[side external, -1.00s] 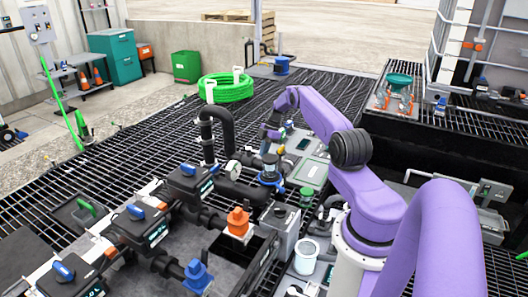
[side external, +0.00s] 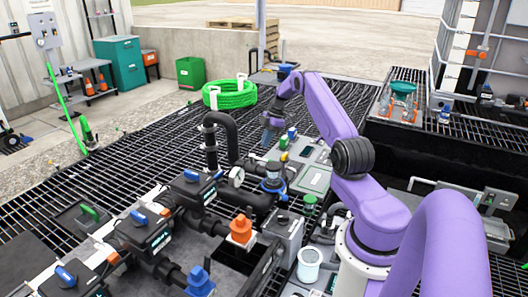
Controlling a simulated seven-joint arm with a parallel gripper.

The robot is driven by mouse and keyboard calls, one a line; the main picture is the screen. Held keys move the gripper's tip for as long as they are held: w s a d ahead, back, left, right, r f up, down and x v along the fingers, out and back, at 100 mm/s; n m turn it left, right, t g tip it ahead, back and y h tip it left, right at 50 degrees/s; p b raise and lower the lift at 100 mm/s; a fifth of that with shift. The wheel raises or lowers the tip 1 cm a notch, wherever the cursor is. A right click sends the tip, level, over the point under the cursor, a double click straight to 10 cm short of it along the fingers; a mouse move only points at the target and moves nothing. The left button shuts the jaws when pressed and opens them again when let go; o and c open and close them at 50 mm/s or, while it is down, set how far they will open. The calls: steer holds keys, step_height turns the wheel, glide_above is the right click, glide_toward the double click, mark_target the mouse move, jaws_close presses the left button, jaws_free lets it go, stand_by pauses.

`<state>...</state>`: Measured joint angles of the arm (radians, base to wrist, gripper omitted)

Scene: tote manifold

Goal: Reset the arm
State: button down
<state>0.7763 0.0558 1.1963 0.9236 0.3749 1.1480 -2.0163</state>
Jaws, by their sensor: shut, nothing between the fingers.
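My purple arm reaches from the lower right to the middle of the side view. My gripper (side external: 267,138) hangs down at its far end, small in the picture and above the black grating. I see nothing held in it, and its fingers are shut. It is left of a small blue-topped fitting (side external: 292,132) and a green-and-yellow fitting (side external: 284,143), apart from both as far as I can tell.
A black pipe manifold with blue-handled valves (side external: 200,177), an orange fitting (side external: 241,229) and a gauge (side external: 236,177) fills the front left. A black bent pipe (side external: 229,125) rises left of my gripper. A green hose coil (side external: 230,95) lies behind on the grating.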

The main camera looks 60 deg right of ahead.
steer(key=shift+s+d+r, duration=0.1)
steer(key=shift+d+r, duration=0.15)
steer(key=shift+r, duration=0.45)
